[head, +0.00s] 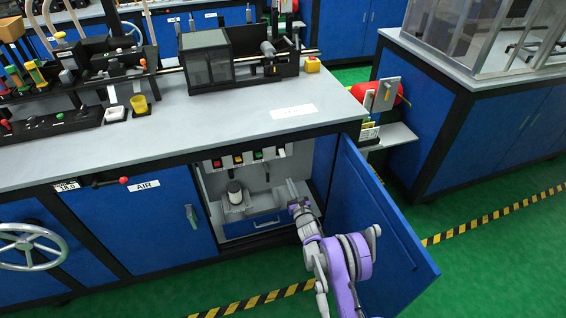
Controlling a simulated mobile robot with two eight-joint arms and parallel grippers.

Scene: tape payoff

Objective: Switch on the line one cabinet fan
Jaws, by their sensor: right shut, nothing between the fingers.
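The blue cabinet under the bench stands open, with its door (375,225) swung out to the right. Inside, near the top of the back panel, is a row of small coloured switches, among them a red one (217,163) at the left and a green one (257,155) further right. Their labels are too small to read, so I cannot tell which is the fan's. My right gripper (291,187) is shut and empty, at the cabinet opening, below and right of the switches in the picture. My left gripper is not in view.
A grey cylindrical unit (235,193) sits inside the cabinet, above a blue drawer front (266,223). The open door stands close to the right of my arm. A handwheel (32,250) is at the far left. Green floor (480,270) lies free at the right.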

